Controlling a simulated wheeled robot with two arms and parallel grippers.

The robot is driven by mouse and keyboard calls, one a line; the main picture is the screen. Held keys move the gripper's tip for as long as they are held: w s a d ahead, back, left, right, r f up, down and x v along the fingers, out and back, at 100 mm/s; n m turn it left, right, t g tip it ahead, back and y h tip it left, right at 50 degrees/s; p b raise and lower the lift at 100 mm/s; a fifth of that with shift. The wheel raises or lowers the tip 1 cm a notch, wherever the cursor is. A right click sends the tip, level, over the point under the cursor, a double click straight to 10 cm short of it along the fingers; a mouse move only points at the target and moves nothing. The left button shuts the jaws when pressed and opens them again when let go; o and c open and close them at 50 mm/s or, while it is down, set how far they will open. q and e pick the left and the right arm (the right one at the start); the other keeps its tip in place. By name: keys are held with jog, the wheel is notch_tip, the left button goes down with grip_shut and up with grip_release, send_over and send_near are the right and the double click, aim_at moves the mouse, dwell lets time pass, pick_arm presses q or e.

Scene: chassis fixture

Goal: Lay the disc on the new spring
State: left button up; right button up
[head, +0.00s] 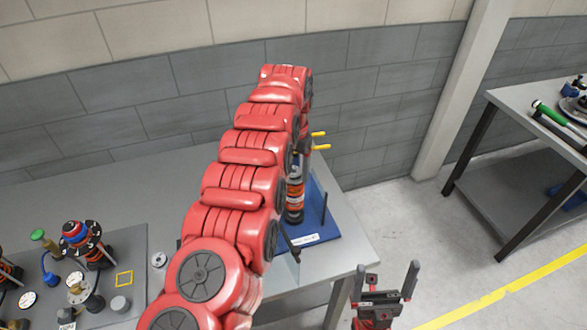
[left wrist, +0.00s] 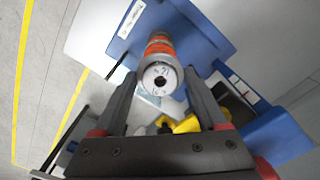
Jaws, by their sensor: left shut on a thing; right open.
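My left gripper (left wrist: 160,75) is shut on the pale round disc (left wrist: 161,80), which has a dark centre hole. In the left wrist view the disc lines up with the orange spring (left wrist: 158,47) behind it; I cannot tell whether they touch. In the head view the orange and black spring (head: 295,200) stands upright on the blue fixture (head: 320,222), partly hidden by my red left arm. That arm hides most of my left gripper there. My right gripper (head: 385,270) is open and empty at the lower right, beyond the table's corner.
Yellow prongs (head: 319,140) stick out near the top of the fixture. A dark mat (head: 125,275) at the left holds several small parts and a yellow square outline.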

pick_arm(q)
jog(key=shift+b, duration=0.5)
jog(key=shift+f+b, duration=0.55)
jog(key=shift+b, duration=0.1)
jog(key=shift+b, duration=0.45)
jog(key=shift+b, duration=0.3)
dwell(0.4)
jog(key=shift+f, duration=0.15)
dwell(0.5)
